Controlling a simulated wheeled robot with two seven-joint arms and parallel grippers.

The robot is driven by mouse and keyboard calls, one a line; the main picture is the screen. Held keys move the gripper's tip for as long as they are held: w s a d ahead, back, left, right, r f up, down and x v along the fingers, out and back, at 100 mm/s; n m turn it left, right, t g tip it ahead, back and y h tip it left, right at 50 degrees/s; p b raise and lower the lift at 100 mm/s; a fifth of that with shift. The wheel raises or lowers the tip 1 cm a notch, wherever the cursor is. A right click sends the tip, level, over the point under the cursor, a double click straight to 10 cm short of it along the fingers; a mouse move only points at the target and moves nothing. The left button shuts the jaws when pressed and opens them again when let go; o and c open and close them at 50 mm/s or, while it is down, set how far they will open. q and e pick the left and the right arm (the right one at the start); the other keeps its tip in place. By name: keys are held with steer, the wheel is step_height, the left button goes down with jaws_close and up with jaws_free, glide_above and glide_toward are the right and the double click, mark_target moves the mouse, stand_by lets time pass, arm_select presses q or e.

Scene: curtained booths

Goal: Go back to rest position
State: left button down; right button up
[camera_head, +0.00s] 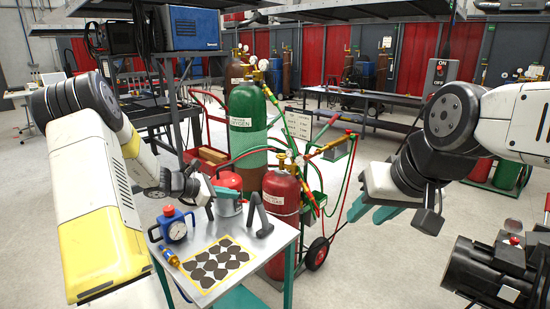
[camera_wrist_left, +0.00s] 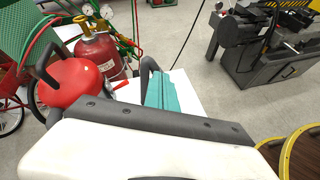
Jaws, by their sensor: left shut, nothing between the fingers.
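My left gripper (camera_head: 225,193) is over the small white table in the head view, near a red rounded container (camera_head: 228,182). Its teal fingers also show in the left wrist view (camera_wrist_left: 167,90), lying close together with nothing between them. My right gripper (camera_head: 372,211) hangs in the open space right of the gas cylinders, with its teal fingers pointing down and left. Nothing shows held there, and their spacing is unclear.
A dark machine (camera_head: 490,270) is at lower right.

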arm_select(q)
steer(key=s+d+r+m+g+y, duration=0.1)
steer(key=s+d+r+m+g, duration=0.1)
steer(key=s+d+r+m, duration=0.45)
steer(key=s+d+r+m+g+y, duration=0.25)
steer(key=s+r+m, duration=0.4)
steer(key=s, duration=0.35)
steer(key=s+a+r+m+t+y, duration=0.1)
steer(key=s+r+m+y, duration=0.1)
steer(key=s+m, duration=0.3)
steer(key=s+a+r+m+t+y, duration=0.2)
steer(key=s+m, duration=0.3)
steer(key=s, duration=0.8)
steer(key=shift+a+r, duration=0.2)
steer(key=shift+r, duration=0.4)
